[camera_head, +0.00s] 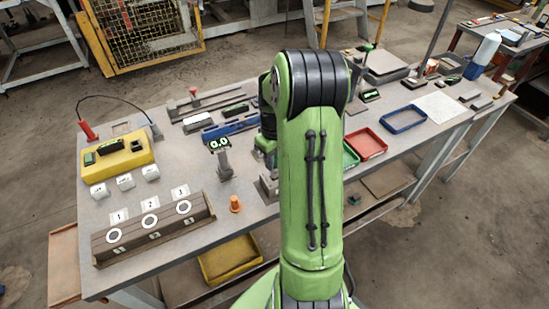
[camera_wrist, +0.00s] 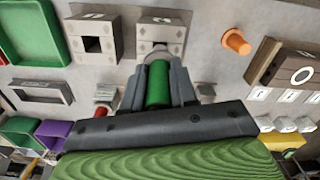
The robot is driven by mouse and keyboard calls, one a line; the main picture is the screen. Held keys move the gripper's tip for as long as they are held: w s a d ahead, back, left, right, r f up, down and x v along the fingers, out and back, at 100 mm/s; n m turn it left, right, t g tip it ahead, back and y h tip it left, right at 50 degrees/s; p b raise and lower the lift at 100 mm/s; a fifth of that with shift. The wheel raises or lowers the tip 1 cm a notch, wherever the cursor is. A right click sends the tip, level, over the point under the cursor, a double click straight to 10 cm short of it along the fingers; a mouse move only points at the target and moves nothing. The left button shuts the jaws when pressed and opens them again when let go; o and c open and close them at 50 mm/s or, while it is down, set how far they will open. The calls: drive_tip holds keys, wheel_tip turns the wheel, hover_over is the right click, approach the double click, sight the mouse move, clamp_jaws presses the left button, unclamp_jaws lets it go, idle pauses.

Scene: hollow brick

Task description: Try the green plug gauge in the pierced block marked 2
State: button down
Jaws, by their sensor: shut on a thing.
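My gripper (camera_wrist: 158,78) is shut on the green plug gauge (camera_wrist: 158,88), a smooth green cylinder seen between the two grey fingers in the wrist view. The gauge points at a pale grey pierced block (camera_wrist: 162,30) just ahead. A rounded grey shape shows at the gauge's far end, against the block. I cannot tell whether the gauge touches or enters the hole. A second pale block (camera_wrist: 97,27) with a square opening stands to the left. The marks on both blocks are too small to read. In the head view my arm hides the gripper and gauge.
An orange plug (camera_wrist: 236,41) stands right of the block, near a dark rail (camera_head: 150,235) with ring marks and cards 1, 2, 3. A green tray (camera_wrist: 25,35) lies left. A yellow box (camera_head: 118,160) and a red tray (camera_head: 367,142) are on the bench.

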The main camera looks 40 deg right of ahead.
drive_tip(key=shift+f+b, duration=0.3)
drive_tip(key=shift+f, duration=0.1)
idle(1.9)
drive_tip(key=shift+r, duration=0.1)
drive_tip(key=shift+r+p, duration=2.15)
drive_tip(key=shift+r, duration=0.45)
drive_tip(key=shift+f, duration=0.1)
drive_tip(key=shift+d, duration=0.1)
